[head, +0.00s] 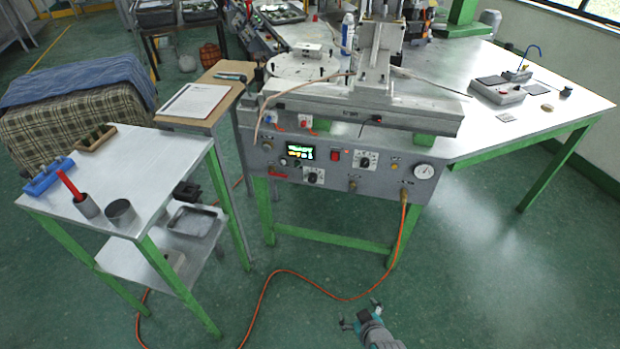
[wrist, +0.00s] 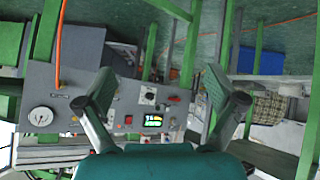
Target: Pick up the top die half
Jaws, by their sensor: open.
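A small pale block (head: 308,51), which looks like the die, lies on the round light plate (head: 301,68) on top of the wax injection machine (head: 345,165). It is too small in the head view to tell its halves apart. My gripper (head: 361,313) is low in front of the machine, over the green floor, far from the block. In the wrist view my gripper (wrist: 160,85) has its two fingers spread wide with nothing between them. The wrist view is turned over and shows the machine's control panel (wrist: 150,118); the die cannot be made out there.
A metal side table (head: 150,165) at left holds a red-handled tool in a cup (head: 86,205), an open can (head: 120,211) and a blue rack (head: 48,177). A clipboard (head: 194,100) lies on a narrow stand. An orange hose (head: 300,275) crosses the floor. The right bench is mostly clear.

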